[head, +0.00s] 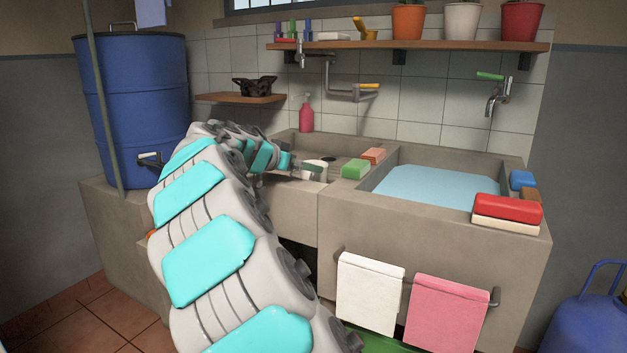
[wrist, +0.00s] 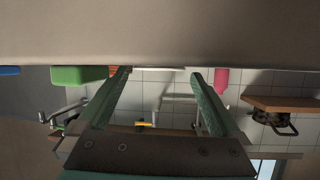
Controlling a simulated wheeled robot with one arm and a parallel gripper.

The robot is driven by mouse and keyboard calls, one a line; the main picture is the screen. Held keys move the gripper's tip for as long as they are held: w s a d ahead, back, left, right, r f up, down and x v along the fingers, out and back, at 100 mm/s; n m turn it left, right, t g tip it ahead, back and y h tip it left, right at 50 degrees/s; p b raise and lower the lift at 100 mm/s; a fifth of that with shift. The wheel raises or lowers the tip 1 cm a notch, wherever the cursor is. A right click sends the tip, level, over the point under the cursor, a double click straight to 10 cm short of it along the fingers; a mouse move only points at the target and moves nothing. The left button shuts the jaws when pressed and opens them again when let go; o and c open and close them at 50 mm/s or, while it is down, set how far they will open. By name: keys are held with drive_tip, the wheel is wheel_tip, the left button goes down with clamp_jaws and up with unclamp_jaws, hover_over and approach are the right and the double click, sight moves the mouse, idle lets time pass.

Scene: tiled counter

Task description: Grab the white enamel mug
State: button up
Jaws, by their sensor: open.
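The white enamel mug (head: 314,174) stands at the left basin's front edge in the head view, partly hidden by my gripper. My gripper (head: 308,166) is at the end of the outstretched arm, with a greenish finger overlapping the mug in the picture. In the wrist view, which looks upside down, my gripper (wrist: 159,76) has its two fingers spread wide. A thin white strip (wrist: 158,69) shows between the fingertips, perhaps the mug's edge. I cannot tell whether either finger touches the mug.
Green (head: 355,168) and orange (head: 373,155) blocks lie right of the mug, on the divider beside the water-filled basin (head: 440,187). A pink bottle (head: 306,115) stands behind. The concrete basin front (wrist: 160,30) fills the wrist view's top. A tap (head: 350,92) hangs above.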

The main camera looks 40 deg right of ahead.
drive_tip(key=x, duration=0.4)
drive_tip(key=shift+f+p, duration=0.25)
drive_tip(key=shift+p, duration=0.1)
drive_tip(key=shift+a, duration=0.1)
drive_tip(key=c, duration=1.2)
